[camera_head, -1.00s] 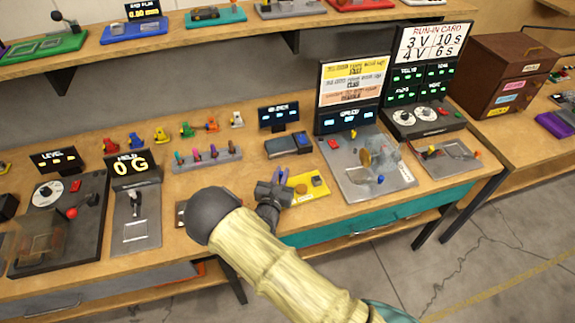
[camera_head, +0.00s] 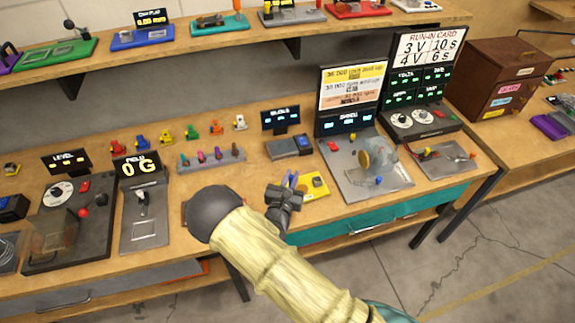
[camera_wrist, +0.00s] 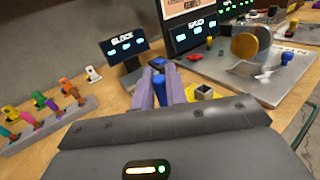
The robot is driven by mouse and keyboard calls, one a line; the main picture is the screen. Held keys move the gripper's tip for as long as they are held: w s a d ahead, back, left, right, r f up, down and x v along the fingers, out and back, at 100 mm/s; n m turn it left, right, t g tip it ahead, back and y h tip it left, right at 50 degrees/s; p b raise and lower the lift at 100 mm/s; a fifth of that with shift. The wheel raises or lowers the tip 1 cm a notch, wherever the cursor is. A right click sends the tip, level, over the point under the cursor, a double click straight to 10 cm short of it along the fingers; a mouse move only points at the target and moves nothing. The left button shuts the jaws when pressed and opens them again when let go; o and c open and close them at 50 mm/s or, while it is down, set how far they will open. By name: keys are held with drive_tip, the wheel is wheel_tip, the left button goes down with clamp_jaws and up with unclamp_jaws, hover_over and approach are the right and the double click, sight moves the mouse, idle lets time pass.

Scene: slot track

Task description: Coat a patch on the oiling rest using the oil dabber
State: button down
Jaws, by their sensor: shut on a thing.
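My gripper (camera_head: 292,178) has its purple-grey fingers closed around a small blue-topped thing, which looks like the oil dabber. Its blue end shows between the fingers in the wrist view (camera_wrist: 158,84); its lower end is hidden. A yellow plate (camera_head: 318,193) with a small dark square cup (camera_head: 317,182) lies just right of the fingers, near the bench's front edge. It is partly behind the gripper in the wrist view (camera_wrist: 190,91). I take this plate for the oiling rest, but no label confirms it. I cannot tell whether the dabber touches it.
A grey rack (camera_head: 230,157) of coloured-handled tools stands behind and left. The BLOCK display (camera_head: 281,120) and a grey-blue block (camera_head: 289,146) stand behind the gripper. Right is a grey plate (camera_head: 362,192) with a clear guard, disc and blue knob. Bare wood lies between rack and gripper.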

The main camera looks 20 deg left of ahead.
drive_tip(key=shift+s+a+r+p, duration=0.15)
drive_tip(key=shift+r+p, duration=0.35)
drive_tip(key=shift+r, duration=0.3)
drive_tip(key=shift+s+a+r+p, duration=0.1)
drive_tip(key=shift+a+r+p, duration=0.05)
drive_tip(key=shift+r+p, duration=0.55)
drive_tip(key=shift+s+a+r+p, duration=0.15)
drive_tip(key=shift+r+p, duration=0.2)
drive_tip(key=shift+r, duration=0.55)
drive_tip(key=d+f, duration=0.2)
drive_tip(key=d, duration=1.3)
drive_tip(key=d+f+b, duration=0.1)
drive_tip(key=d+f, duration=0.1)
drive_tip(key=d, duration=1.3)
drive_tip(key=shift+s+f+y, duration=0.4)
drive_tip(key=shift+a, duration=0.1)
